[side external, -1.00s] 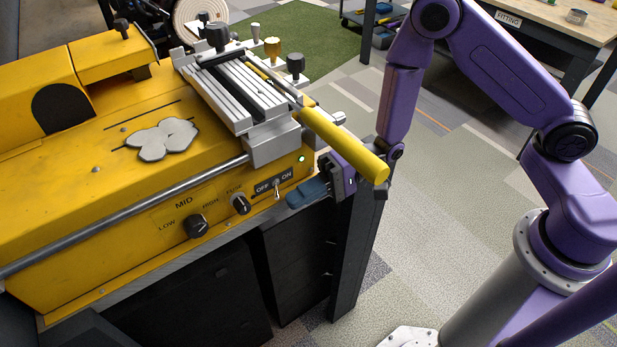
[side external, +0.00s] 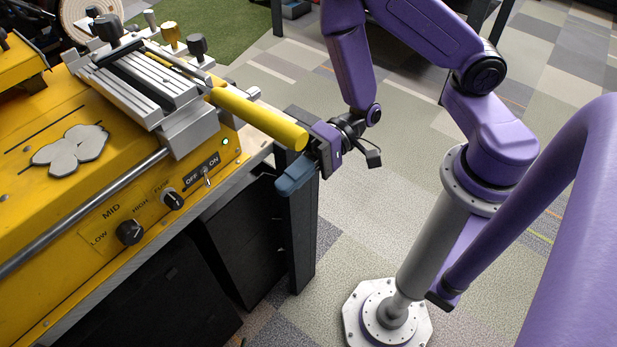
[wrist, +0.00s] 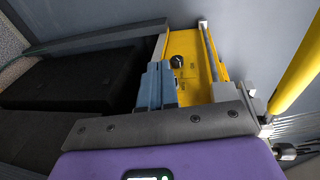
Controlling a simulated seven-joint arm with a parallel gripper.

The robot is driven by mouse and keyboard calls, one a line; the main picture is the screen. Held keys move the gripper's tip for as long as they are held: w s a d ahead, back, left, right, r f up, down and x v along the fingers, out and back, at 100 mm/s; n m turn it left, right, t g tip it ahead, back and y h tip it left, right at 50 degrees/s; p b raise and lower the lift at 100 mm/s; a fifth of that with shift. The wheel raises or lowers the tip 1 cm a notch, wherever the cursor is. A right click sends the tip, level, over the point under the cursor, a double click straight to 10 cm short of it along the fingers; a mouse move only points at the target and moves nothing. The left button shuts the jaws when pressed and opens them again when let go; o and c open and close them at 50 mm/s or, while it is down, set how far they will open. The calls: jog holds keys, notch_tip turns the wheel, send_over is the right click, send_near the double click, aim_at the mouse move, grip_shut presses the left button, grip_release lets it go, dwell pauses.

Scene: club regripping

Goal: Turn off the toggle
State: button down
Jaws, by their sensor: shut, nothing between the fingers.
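In the wrist view the shut fingers (wrist: 157,86) point toward the yellow panel (wrist: 188,50); the toggle cannot be made out there.
A yellow club grip (side external: 258,116) sticks out from the clamp (side external: 150,85) just above my gripper. Black knobs (side external: 130,232) (side external: 172,199) sit left of the toggle, and a metal rail (side external: 85,212) runs above them.

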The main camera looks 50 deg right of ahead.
jog(key=shift+s+d+r, duration=0.15)
jog(key=shift+s+d, duration=0.25)
jog(key=shift+s, duration=0.25)
jog(key=shift+s+d+r, duration=0.1)
jog(key=shift+s+d, duration=0.25)
jog(key=shift+s, duration=0.3)
jog(key=shift+s, duration=0.1)
jog(key=s+d+r+n+g+h, duration=0.2)
jog(key=s+r+n+g+h, duration=0.25)
jog(key=s+g, duration=0.35)
jog(key=s+d+r+n+g+h, duration=0.2)
jog(key=s+r+n+g+h, duration=0.25)
jog(key=s, duration=0.55)
jog(key=w+d+f+n+t+h, duration=0.1)
jog(key=d+f+n+t+h, duration=0.2)
jog(key=d+h, duration=0.55)
jog(key=w+d+r+n+t+y, duration=0.1)
jog(key=w+d+r+t, duration=0.1)
jog(key=w+t, duration=0.6)
jog(key=shift+w+d+r+n+y, duration=0.15)
jog(key=shift+w+d+n+y, duration=0.25)
jog(key=shift+w+d, duration=0.45)
